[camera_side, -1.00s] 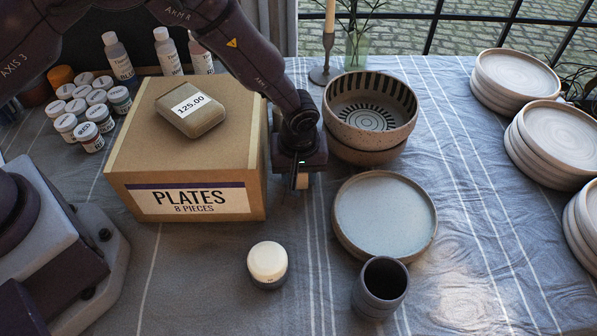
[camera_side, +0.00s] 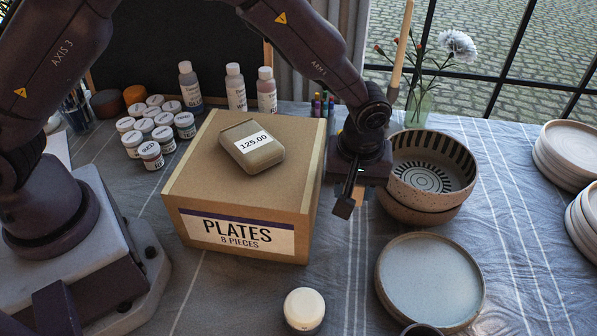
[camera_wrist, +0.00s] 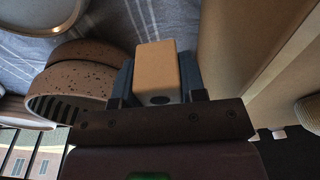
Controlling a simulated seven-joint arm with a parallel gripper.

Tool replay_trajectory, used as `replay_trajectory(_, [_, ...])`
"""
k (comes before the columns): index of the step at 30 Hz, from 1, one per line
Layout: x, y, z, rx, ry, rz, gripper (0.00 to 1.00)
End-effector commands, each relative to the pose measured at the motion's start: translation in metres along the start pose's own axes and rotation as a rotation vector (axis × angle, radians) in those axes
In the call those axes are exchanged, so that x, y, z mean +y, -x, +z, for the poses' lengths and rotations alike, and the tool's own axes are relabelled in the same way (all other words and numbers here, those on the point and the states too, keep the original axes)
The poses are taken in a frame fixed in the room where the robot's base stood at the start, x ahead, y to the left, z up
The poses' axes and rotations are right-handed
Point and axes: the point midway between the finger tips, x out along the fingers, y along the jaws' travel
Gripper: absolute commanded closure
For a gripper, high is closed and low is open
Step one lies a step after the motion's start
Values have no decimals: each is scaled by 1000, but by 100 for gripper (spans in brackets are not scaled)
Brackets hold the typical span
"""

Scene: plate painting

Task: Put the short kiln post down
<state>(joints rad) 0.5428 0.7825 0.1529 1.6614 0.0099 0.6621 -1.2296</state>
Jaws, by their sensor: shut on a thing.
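The short kiln post (camera_wrist: 157,68) is a tan rectangular block with a dark hole in its near end. In the wrist view it sits between the two dark fingers of my gripper (camera_wrist: 157,80), which is shut on it. In the side view my gripper (camera_side: 351,200) points down between the PLATES box and the stacked bowls. Only a small tan part of the post (camera_side: 360,192) shows there, behind a finger. I cannot tell whether its lower end touches the cloth.
The PLATES box (camera_side: 182,190) stands close on the left, with a price-tagged lump (camera_side: 268,158) on top. Speckled bowls (camera_side: 425,200) stand close on the right. A blue-grey plate (camera_side: 432,280) and a white-lidded jar (camera_side: 304,308) are in front. Striped cloth (camera_side: 345,265) between them is clear.

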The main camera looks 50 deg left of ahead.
Motion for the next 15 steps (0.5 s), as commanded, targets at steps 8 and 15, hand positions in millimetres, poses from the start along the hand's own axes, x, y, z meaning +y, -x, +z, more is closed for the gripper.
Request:
replay_trajectory(8, [1,47,-6,2,0,7,88])
replay_trajectory(15, [1,99,-12,2,0,4,88])
